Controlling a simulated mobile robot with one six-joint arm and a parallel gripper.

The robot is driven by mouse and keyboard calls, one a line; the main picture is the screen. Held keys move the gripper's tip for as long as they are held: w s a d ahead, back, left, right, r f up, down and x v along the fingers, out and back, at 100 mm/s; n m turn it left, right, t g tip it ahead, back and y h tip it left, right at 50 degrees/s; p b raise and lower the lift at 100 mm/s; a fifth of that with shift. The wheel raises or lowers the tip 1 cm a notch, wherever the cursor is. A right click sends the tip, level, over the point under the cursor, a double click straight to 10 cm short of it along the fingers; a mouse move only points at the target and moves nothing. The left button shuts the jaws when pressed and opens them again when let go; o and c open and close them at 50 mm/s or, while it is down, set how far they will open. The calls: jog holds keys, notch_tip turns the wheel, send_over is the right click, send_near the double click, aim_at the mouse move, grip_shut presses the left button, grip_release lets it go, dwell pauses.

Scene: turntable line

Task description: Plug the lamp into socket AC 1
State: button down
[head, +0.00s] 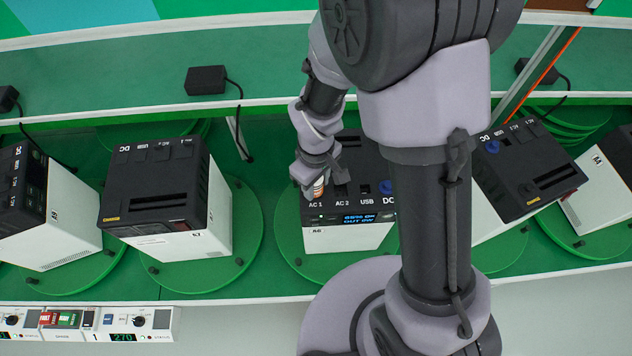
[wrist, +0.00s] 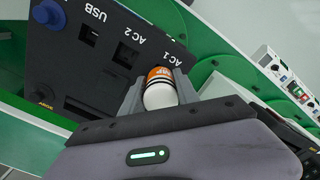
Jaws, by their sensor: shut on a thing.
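My gripper (head: 317,180) is shut on the lamp (head: 319,187), a small white and orange body. In the wrist view the lamp (wrist: 160,88) sits between the two fingers, its far end at the AC 1 label. The dark-topped power unit (head: 345,240) stands below it, with AC 1, AC 2, USB and DC marked on top and a lit display on its front edge. The AC 1 socket itself is hidden behind the lamp and gripper, so I cannot tell whether the plug is in it. The AC 2 socket (wrist: 125,55) shows empty beside it.
Similar units stand on green turntables on both sides, one at left (head: 165,200) and one at right (head: 525,175). A black adapter (head: 206,80) with a cable lies on the green shelf behind. A control panel (head: 138,322) is at the lower left.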

jog(key=c, duration=0.8)
grip_release()
jog(key=shift+c, duration=0.2)
